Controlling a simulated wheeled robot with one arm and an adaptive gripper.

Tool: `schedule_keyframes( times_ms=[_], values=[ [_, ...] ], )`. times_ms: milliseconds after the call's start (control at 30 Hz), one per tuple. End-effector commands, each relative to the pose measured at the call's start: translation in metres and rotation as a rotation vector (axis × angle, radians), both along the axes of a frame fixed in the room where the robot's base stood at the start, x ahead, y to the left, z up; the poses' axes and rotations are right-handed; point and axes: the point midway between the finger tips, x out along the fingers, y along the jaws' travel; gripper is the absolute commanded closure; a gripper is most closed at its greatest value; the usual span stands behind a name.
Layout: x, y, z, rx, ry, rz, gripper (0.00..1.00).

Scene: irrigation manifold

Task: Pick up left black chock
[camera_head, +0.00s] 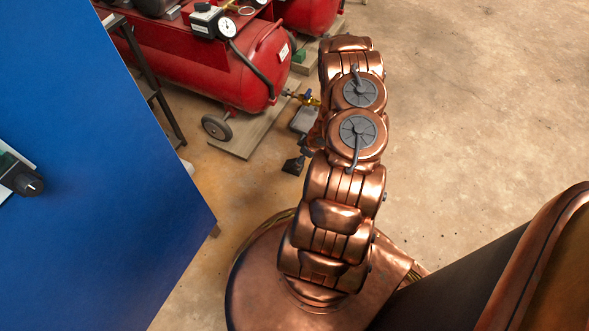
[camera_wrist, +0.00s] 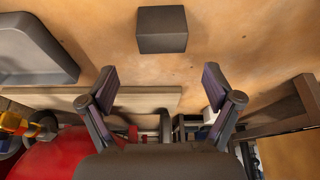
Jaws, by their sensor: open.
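A dark grey-black block, seemingly the black chock (camera_wrist: 162,30), lies on the tan floor at the top middle of the wrist view. My gripper (camera_wrist: 159,92) is open and empty, its two fingers spread wide. In that picture the chock lies beyond the fingertips, between their lines and apart from both. In the head view my copper arm hides most of that area. A small dark shape (camera_head: 294,165) shows beside the arm there; I cannot tell whether it is a chock or part of my gripper. No second chock is clearly seen.
A grey tray (camera_wrist: 70,72) lies left of the chock in the wrist view. A wooden board (camera_wrist: 150,103) lies under the red compressor (camera_head: 190,62). A blue panel (camera_head: 100,180) and dark stand (camera_head: 157,85) are at left. Floor at right (camera_head: 480,110) is clear.

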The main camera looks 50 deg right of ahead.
Motion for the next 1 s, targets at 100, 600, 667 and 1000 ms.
schedule_keyframes(
  times_ms=[100,600,667,1000],
  values=[
    [0.004,0.002,-0.013,0.0,0.0,0.001,0.1],
    [0.016,0.01,-0.061,-0.001,-0.001,0.001,0.1],
    [0.019,0.011,-0.066,-0.001,-0.001,0.001,0.1],
    [0.021,0.011,-0.067,-0.002,-0.001,-0.001,0.16]
  ],
)
